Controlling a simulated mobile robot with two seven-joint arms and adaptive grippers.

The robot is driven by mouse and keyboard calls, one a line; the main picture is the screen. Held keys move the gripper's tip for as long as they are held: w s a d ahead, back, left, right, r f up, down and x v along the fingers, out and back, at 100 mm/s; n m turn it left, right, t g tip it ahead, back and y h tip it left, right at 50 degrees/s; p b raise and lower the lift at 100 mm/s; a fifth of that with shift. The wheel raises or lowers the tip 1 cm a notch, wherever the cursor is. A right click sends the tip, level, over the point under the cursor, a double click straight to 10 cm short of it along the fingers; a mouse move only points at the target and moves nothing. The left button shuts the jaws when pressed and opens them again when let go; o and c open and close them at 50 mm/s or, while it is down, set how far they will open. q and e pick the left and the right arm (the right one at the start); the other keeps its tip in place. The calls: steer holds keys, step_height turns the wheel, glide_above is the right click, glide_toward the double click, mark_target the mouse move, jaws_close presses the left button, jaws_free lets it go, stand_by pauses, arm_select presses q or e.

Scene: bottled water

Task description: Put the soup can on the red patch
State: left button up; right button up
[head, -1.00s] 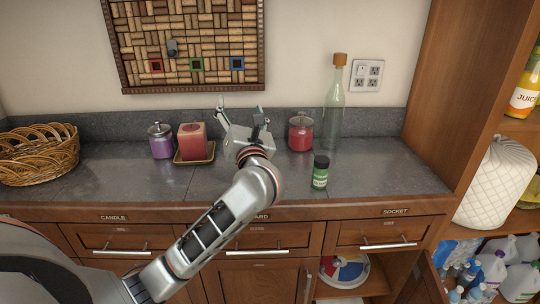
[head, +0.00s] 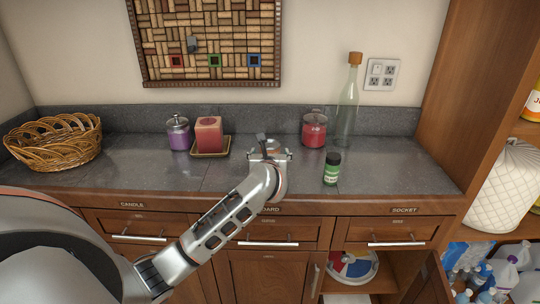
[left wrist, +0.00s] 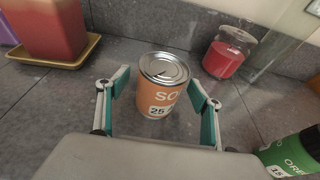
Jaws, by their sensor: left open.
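The orange soup can (left wrist: 158,92) with a silver lid stands upright on the counter in the left wrist view. My left gripper (head: 268,154) is open over the counter, and its two teal-lined fingers reach along both sides of the can with gaps. In the head view the gripper and wrist hide most or all of the can. A small red-framed square (head: 177,61) is on the cork board on the wall. I see no other red patch on the counter. My right gripper is not in view.
A green-labelled jar (head: 332,169) stands right of the gripper. A red jar (head: 314,130) and a tall glass bottle (head: 347,108) are behind it. A red candle (head: 209,134), purple jar (head: 178,134) and wicker basket (head: 55,144) stand to the left. The counter front is mostly clear.

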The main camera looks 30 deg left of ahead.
arm_select(q)
steer(key=shift+w+a+f, duration=0.25)
steer(key=shift+w+a, duration=0.05)
steer(key=shift+w, duration=0.15)
steer(key=c, duration=1.4)
steer(key=shift+r, duration=0.1)
steer(key=shift+c, duration=1)
steer(key=shift+r, duration=0.1)
